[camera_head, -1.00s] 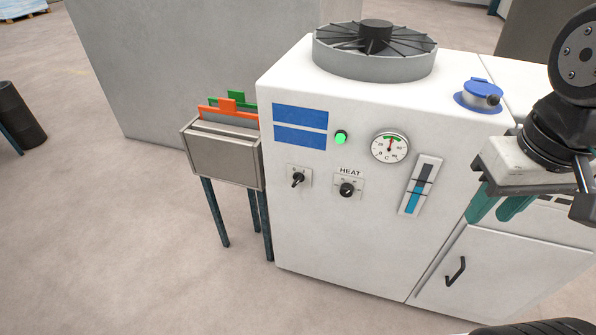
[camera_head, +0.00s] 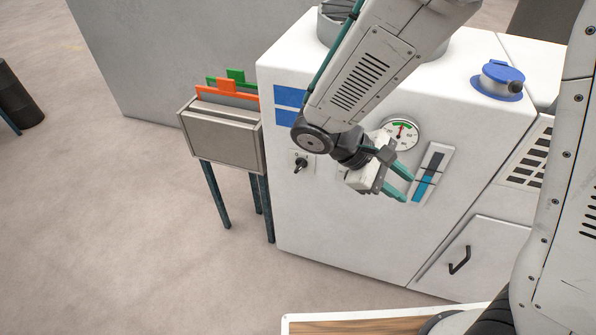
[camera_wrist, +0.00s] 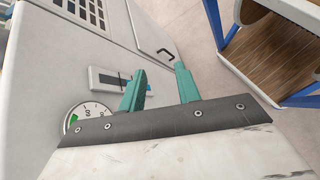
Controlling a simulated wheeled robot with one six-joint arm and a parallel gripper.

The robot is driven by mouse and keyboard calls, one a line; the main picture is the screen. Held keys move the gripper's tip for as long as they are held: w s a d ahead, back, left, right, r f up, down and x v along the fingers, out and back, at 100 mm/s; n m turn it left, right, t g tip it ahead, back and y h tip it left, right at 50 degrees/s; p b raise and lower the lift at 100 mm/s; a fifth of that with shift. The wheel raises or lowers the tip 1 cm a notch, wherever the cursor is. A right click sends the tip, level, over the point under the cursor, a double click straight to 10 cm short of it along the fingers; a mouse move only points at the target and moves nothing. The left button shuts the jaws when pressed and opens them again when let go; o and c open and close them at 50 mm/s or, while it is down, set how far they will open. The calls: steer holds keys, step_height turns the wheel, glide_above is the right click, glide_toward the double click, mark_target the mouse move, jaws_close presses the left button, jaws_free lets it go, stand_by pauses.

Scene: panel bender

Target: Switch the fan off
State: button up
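The fan (camera_head: 328,27) is a grey round housing on top of the white cabinet, mostly hidden behind my arm in the head view. A small black rotary switch (camera_head: 301,164) on a light plate sits on the cabinet's front, left of my gripper; its handle is tilted. My gripper (camera_head: 405,185) is in front of the panel, its teal fingers apart and empty, pointing right toward the level gauge (camera_head: 431,174). The fingers also show apart in the wrist view (camera_wrist: 160,78). The HEAT knob and the green lamp are hidden behind my arm and gripper.
The cabinet (camera_head: 330,220) also carries a dial gauge (camera_head: 401,132), blue labels (camera_head: 290,97), a blue-capped socket (camera_head: 498,80) and a door handle (camera_head: 460,260). A grey file holder (camera_head: 222,140) on legs stands left. A wood-topped surface (camera_head: 350,325) shows at the bottom.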

steer(key=w+a+f+n+t+h, duration=0.4)
steer(key=w+a+f+n+t, duration=0.15)
steer(key=f, duration=0.25)
steer(key=n+t+y, duration=0.8)
steer(key=n+t, duration=0.2)
steer(key=t, duration=0.4)
glide_toward(299, 170)
steer(key=w, duration=0.2)
steer(key=shift+g, duration=0.25)
steer(key=x, duration=0.7)
steer(key=shift+w+d+r, duration=0.1)
steer(key=shift+d+r, duration=0.15)
steer(key=shift+d, duration=0.05)
jaws_close()
